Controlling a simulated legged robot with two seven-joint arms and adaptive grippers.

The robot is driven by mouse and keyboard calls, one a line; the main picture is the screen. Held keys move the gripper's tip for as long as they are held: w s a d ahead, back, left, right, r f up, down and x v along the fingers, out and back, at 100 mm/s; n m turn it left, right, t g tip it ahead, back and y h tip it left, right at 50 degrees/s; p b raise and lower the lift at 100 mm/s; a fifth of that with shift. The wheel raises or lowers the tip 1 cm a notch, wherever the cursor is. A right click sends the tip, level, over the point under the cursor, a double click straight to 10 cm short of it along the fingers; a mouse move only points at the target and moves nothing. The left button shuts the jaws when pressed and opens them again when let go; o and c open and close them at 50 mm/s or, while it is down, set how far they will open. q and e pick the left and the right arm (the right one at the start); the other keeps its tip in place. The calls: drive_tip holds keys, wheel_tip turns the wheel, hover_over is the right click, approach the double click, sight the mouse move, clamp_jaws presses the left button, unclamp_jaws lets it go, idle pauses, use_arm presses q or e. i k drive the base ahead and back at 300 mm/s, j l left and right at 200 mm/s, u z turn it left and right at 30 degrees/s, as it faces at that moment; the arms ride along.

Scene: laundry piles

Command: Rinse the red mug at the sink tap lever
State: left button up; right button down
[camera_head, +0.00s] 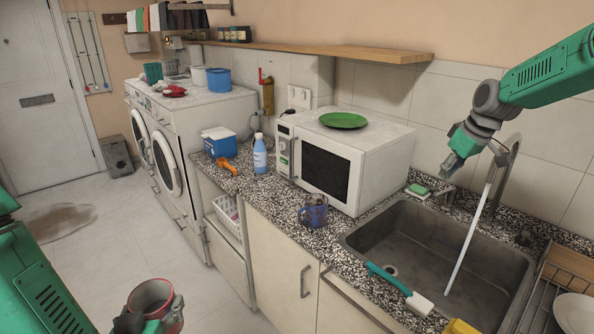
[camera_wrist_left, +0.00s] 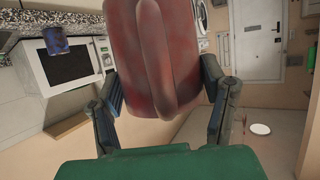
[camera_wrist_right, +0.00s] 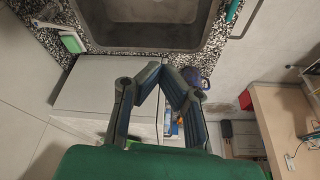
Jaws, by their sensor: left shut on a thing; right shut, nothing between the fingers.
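The red mug (camera_head: 151,297) is at the lower left of the head view, held over the floor in front of the cabinets, with its open rim facing up. My left gripper (camera_head: 172,318) is shut on the red mug, which also fills the upper middle of the left wrist view (camera_wrist_left: 150,50). The sink tap (camera_head: 508,165) stands behind the sink (camera_head: 415,250), and a white stream of water (camera_head: 470,235) falls from it into the basin. My right gripper (camera_head: 447,166) is shut and empty, just left of the tap spout. I cannot clearly make out the lever.
A blue mug (camera_head: 315,211) stands on the counter left of the sink. A teal-handled brush (camera_head: 400,290) lies across the sink's front edge. A green sponge (camera_head: 418,190) is behind the sink. A microwave (camera_head: 345,160) and a dish rack (camera_head: 560,270) flank the sink.

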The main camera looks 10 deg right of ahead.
sight(451, 189)
drive_tip(key=i+l, duration=0.7)
drive_tip(key=l, duration=0.15)
